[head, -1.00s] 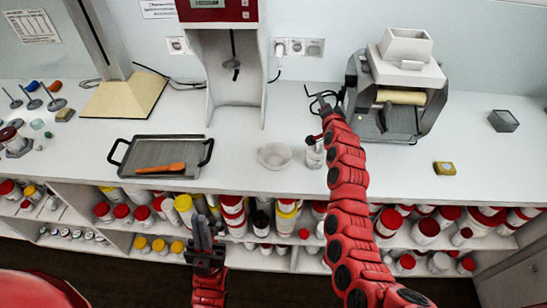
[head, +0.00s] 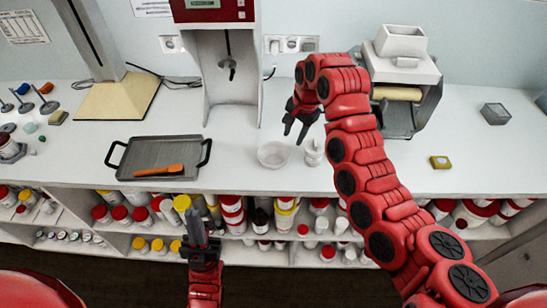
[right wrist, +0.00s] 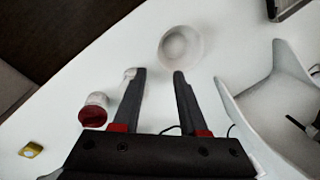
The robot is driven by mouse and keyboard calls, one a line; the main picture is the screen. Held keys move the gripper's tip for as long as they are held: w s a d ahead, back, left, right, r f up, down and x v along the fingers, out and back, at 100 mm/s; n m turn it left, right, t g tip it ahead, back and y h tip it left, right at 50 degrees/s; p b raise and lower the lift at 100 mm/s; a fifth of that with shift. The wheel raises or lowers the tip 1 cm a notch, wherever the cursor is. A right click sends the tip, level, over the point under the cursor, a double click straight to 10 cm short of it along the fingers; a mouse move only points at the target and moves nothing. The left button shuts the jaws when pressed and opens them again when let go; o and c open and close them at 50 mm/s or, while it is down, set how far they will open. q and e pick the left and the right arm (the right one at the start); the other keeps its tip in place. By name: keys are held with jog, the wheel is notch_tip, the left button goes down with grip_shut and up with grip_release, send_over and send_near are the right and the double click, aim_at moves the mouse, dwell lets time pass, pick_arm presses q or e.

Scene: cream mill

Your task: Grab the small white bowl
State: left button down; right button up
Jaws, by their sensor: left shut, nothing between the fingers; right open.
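The small white bowl (head: 273,154) stands on the white counter, right of the grey tray. It also shows in the right wrist view (right wrist: 181,47), just beyond my fingertips and a little toward the right one. My right gripper (head: 295,130) hangs above the counter, behind and slightly right of the bowl in the head view. Its fingers point down, open and empty, as the right wrist view (right wrist: 158,72) also shows. My left gripper (head: 195,222) is shut and empty, low in front of the shelves under the counter.
The tray (head: 135,160) holds an orange-handled tool (head: 160,170). A white mixer stand (head: 231,100) rises behind the bowl. A roller machine (head: 404,110) stands behind my right arm. A yellow block (head: 439,162) lies at right.

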jog(key=b, duration=0.2)
send_over(287, 160)
notch_tip(287, 160, down, 7)
notch_tip(287, 160, down, 6)
jog(key=p, duration=0.5)
jog(key=shift+w+f, duration=0.15)
jog(key=shift+f, duration=0.55)
grip_shut()
dwell(0.6)
